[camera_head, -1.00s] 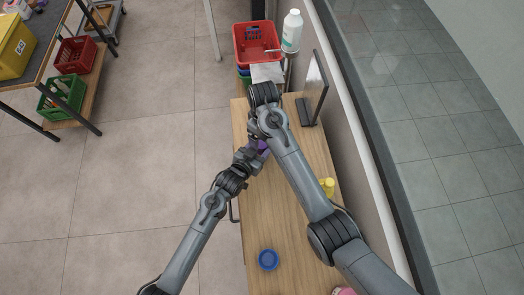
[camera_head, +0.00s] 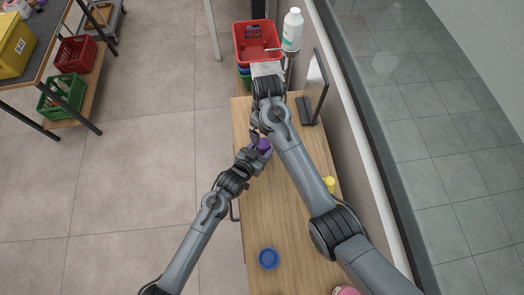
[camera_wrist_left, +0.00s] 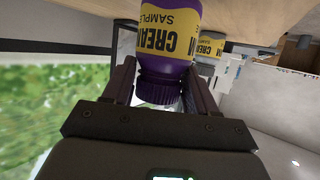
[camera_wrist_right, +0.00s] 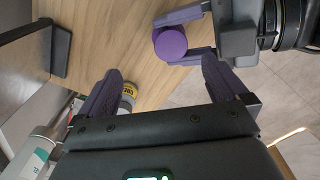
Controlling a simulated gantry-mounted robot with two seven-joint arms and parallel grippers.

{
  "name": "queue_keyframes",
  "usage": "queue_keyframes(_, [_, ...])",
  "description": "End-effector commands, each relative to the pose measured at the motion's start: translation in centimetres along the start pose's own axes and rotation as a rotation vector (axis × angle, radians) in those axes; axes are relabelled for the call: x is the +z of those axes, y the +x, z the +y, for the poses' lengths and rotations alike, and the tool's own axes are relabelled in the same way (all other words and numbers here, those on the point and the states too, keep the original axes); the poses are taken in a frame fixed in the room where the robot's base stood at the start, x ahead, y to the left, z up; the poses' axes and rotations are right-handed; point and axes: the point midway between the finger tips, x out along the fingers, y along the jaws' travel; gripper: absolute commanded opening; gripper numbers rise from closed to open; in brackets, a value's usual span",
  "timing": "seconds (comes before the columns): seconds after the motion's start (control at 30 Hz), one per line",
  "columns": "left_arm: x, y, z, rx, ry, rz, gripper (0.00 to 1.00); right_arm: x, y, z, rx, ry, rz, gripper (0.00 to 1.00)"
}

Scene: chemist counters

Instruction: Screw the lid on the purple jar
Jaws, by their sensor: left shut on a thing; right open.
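The purple jar (camera_wrist_left: 166,27) has a yellow "CREAM SAMPLE" label. It is between the fingers of my left gripper (camera_wrist_left: 160,76), which is shut on it. A ribbed purple lid (camera_wrist_left: 163,90) sits on the jar's mouth; how tight it is cannot be told. The lid's smooth round top shows in the right wrist view (camera_wrist_right: 170,43), between the left fingertips. My right gripper (camera_wrist_right: 160,78) is open and empty, a short way from the lid and apart from it. In the head view the purple top (camera_head: 264,145) shows at my left gripper (camera_head: 258,151).
A yellow-labelled jar (camera_wrist_left: 208,45) stands behind the purple one. A blue round piece (camera_head: 268,259) lies on the wooden counter (camera_head: 290,235). A dark stand (camera_head: 315,88), a white bottle (camera_head: 292,30) and a red basket (camera_head: 257,43) are at the far end.

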Motion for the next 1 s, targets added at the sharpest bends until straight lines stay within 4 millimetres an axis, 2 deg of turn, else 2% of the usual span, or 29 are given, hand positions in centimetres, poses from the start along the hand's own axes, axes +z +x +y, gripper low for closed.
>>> queue_keyframes(0.03, [0.0,-0.1,-0.2,-0.003,-0.001,-0.002,0.00,-0.2,-0.9,1.1,0.006,0.031,0.012,1.00])
queue_keyframes(0.2, [0.2,-0.2,-0.3,-0.007,-0.003,-0.008,0.00,-0.3,-2.6,4.1,0.010,0.143,0.039,1.00])
queue_keyframes(0.5, [0.4,-0.2,-0.5,-0.009,-0.004,-0.013,0.00,-0.4,-5.6,8.9,0.010,0.328,0.086,1.00])
queue_keyframes(0.73, [0.4,-0.3,-0.5,-0.010,-0.005,-0.014,0.00,-0.4,-7.1,11.2,0.002,0.427,0.108,1.00])
queue_keyframes(1.0, [0.4,-0.3,-0.5,-0.010,-0.005,-0.014,0.00,-0.4,-7.8,12.2,-0.002,0.472,0.118,1.00])
